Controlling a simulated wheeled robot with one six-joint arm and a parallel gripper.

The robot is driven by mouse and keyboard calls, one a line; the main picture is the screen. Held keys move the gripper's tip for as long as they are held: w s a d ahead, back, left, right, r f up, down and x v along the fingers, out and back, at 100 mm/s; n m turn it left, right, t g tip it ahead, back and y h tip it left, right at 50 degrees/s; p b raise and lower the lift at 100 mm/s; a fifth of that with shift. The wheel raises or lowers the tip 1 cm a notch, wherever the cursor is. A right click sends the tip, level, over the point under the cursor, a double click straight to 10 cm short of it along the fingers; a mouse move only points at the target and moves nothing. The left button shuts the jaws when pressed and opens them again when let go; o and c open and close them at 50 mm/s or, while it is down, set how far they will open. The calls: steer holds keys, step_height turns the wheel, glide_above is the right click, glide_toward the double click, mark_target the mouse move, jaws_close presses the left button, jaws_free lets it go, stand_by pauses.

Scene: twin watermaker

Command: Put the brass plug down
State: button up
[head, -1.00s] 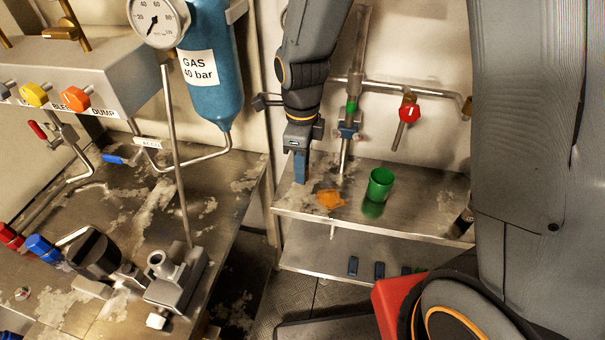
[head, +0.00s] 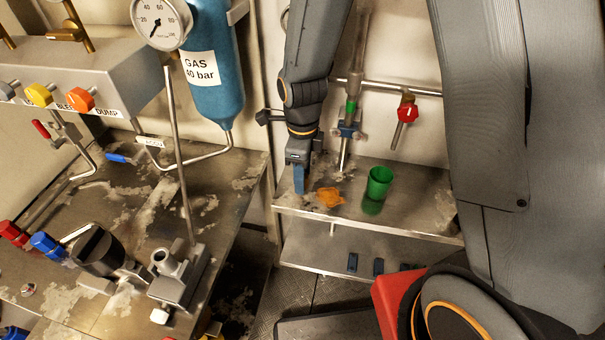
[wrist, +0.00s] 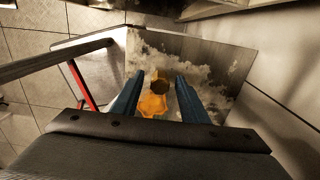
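My gripper (head: 299,190) points down over the left part of the steel shelf (head: 405,208). In the wrist view its two blue fingers (wrist: 160,80) stand apart. A small round, dark brass-coloured piece, apparently the brass plug (wrist: 160,87), shows between them, with a gap seen on each side. I cannot tell whether it rests on the shelf. In the head view the plug cannot be made out.
A green cup (head: 379,182) stands on the shelf, right of the cloth. Pipes with a red valve handle (head: 407,112) run along the wall behind. A lower shelf (head: 325,252) holds small dark pieces. A workbench with valves (head: 140,210) fills the left.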

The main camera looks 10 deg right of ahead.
steer(key=shift+r, duration=0.1)
steer(key=shift+r+b, duration=0.55)
steer(key=shift+r, duration=3.3)
steer(key=shift+s, duration=0.1)
